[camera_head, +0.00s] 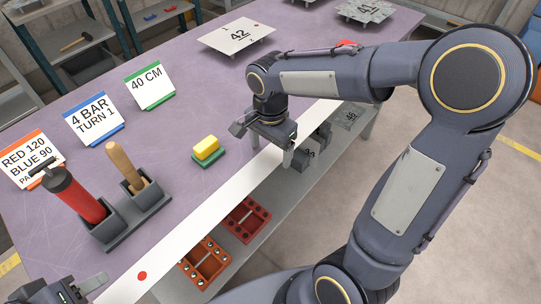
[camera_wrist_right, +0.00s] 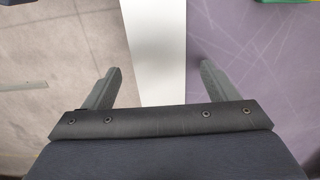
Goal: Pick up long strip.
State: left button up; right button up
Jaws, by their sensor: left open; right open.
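The long strip (camera_head: 207,216) is a narrow white band lying along the front edge of the purple table, with a red dot near its close end. My right gripper (camera_head: 264,143) is open over the strip's middle part, its fingers on either side of it. In the right wrist view the white strip (camera_wrist_right: 155,40) runs between the two spread fingers of my right gripper (camera_wrist_right: 160,70); whether they touch it cannot be told. My left gripper (camera_head: 88,287) is open at the bottom left, beside the strip's near end, and partly cut off by the frame.
A holder (camera_head: 130,215) with a red-handled tool and a wooden-handled tool stands on the table (camera_head: 190,90). A yellow-and-green block (camera_head: 206,150) sits near the strip. Label signs stand at left. Red and orange trays (camera_head: 246,219) lie on a lower shelf. Plate 42 (camera_head: 237,37) lies farther back.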

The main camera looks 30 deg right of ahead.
jog(key=shift+f, duration=0.25)
jog(key=c, duration=1.3)
pick_arm(q)
jog(key=shift+r, duration=0.2)
pick_arm(e)
jog(key=shift+r, duration=0.2)
